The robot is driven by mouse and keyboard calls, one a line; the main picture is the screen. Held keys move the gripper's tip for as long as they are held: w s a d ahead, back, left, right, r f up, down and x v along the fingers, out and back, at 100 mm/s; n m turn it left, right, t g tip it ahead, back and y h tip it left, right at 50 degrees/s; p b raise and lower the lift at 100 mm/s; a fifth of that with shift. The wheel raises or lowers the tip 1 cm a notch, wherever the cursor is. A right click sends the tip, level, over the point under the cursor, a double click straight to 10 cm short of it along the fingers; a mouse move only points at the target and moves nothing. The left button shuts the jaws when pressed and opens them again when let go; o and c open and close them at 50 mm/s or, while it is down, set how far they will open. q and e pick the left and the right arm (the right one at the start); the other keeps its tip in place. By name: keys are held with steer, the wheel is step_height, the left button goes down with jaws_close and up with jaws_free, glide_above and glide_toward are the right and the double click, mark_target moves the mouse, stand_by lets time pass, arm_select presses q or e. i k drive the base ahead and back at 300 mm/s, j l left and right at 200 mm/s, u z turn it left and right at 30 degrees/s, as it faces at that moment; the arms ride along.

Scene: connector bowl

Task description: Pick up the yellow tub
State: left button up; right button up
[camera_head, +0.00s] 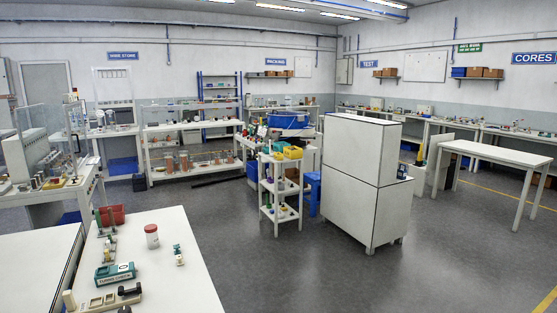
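A small yellow tub (293,152) sits on the top shelf of a narrow white shelf cart (282,187) near the middle of the view, some way off across the floor. It stands among other small items. Neither of my grippers shows in the head view.
A large white cabinet (352,185) stands right of the cart. A blue bin (288,120) is behind it. A white workbench (165,275) with a red bin (111,215) is at the near left. An empty white table (497,151) is at the right. The grey floor (290,270) in front is clear.

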mark_target(278, 156)
steer(key=i+z, duration=0.3)
steer(key=i, duration=0.15)
steer(key=i+z, duration=0.3)
steer(key=i, duration=0.2)
steer(key=i+l, duration=0.15)
steer(key=i, duration=0.55)
steer(key=i+l, duration=0.1)
steer(key=i, duration=0.6)
steer(key=i+j+u, duration=0.2)
steer(key=i+u, duration=0.75)
steer(key=i+l+u, duration=0.2)
steer(key=i+u, duration=0.45)
steer(key=i, duration=1.55)
steer(key=i+z, duration=0.4)
steer(key=i+j+z, duration=0.4)
steer(key=i, duration=0.2)
steer(key=i+j+z, duration=0.4)
steer(key=i+l, duration=0.1)
